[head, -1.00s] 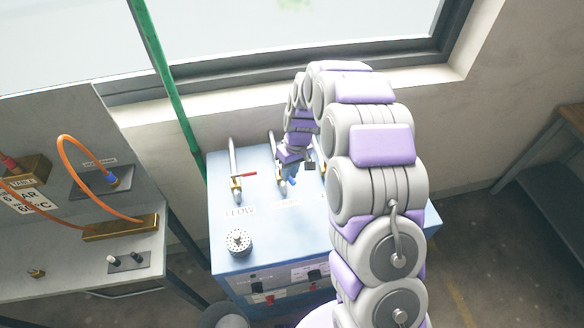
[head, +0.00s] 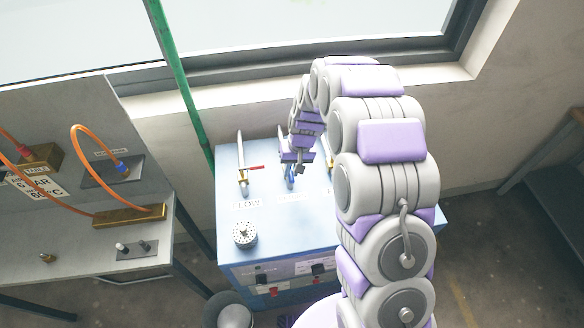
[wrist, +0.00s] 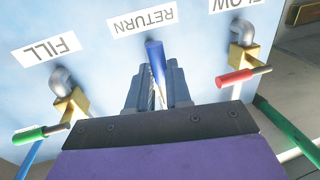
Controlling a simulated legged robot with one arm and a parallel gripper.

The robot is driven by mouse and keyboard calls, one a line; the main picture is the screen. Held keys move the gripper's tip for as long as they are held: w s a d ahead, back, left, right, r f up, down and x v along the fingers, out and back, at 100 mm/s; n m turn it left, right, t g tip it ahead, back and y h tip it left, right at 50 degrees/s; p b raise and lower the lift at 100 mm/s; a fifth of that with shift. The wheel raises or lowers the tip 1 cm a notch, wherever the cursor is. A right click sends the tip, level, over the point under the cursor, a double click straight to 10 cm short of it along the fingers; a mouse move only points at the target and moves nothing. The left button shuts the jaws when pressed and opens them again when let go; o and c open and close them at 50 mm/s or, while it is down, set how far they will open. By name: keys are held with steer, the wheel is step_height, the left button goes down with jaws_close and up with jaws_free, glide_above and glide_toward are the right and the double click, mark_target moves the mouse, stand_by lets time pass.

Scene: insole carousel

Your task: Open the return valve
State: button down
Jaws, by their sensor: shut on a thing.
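The return valve's blue lever (wrist: 155,55) stands between my gripper's fingers (wrist: 156,86) in the wrist view, with its tip toward the RETURN label (wrist: 142,20). My gripper is shut on this lever. The valve body behind the fingers is hidden. In the head view my gripper (head: 297,166) is at the middle valve on the light blue box (head: 285,228), and a bit of blue lever (head: 290,183) shows beneath it.
The flow valve's red lever (wrist: 243,77) is on one side and the fill valve's green lever (wrist: 42,134) on the other, both close to my gripper. A green pole (head: 180,80) stands behind left.

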steer(key=shift+w, duration=0.1)
steer(key=c, duration=1.1)
jaws_free()
steer(key=shift+a, duration=0.1)
steer(key=shift+o, duration=0.2)
steer(key=shift+r, duration=0.1)
steer(key=d+r, duration=0.3)
steer(key=r, duration=1.3)
steer(key=shift+w+d+r, duration=0.15)
steer(key=shift+w+r, duration=0.05)
steer(key=shift+r, duration=0.2)
steer(key=s+d+f+b, duration=0.1)
steer(key=s+d+b, duration=0.1)
steer(key=s, duration=1)
steer(key=s+d+f+m+g+h+b, duration=0.1)
steer(key=s+d+f+b, duration=0.1)
steer(key=s, duration=1.1)
steer(key=s+d+f+h+b, duration=0.1)
steer(key=s+d+b, duration=0.3)
steer(key=s, duration=0.8)
steer(key=shift+s+d+f+g+b, duration=0.15)
steer(key=shift+s+f+g+b, duration=0.15)
steer(key=shift+s+b, duration=0.1)
